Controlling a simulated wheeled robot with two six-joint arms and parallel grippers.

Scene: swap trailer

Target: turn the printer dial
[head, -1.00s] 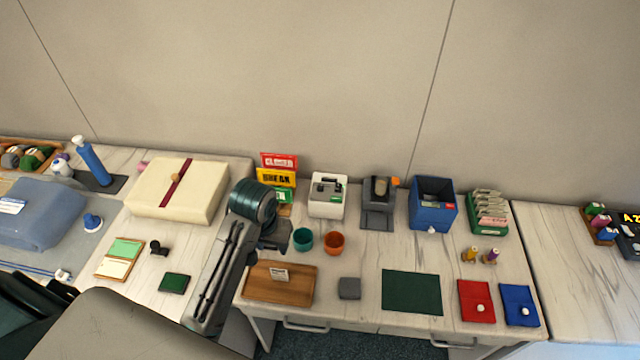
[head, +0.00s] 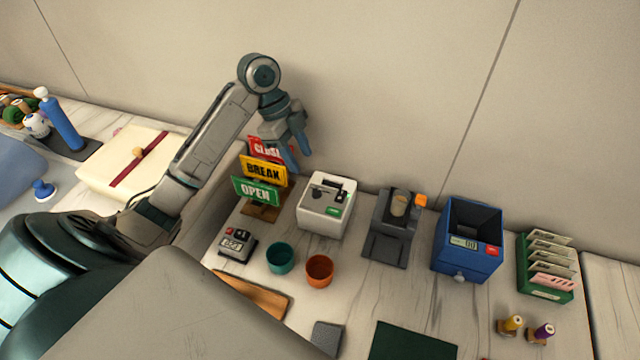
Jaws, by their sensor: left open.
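No part is clearly marked as the printer dial. A dark grey machine (head: 385,246) stands at the back of the desk with an orange knob (head: 421,201) at its upper right. A blue box (head: 453,262) to its right has a small display, a red patch and a pale round knob (head: 459,278) low on its front. A white box (head: 320,219) with a dark slotted top stands to the left. My left gripper (head: 297,159) is open and empty, its blue fingers pointing down beside the sign cards, left of and above these machines. My right gripper is out of view.
Red, yellow and green sign cards (head: 262,172) stand close under my left gripper. A small grey device (head: 237,245), a teal cup (head: 280,258) and an orange cup (head: 319,268) sit in front. A green card rack (head: 548,267) stands at the right.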

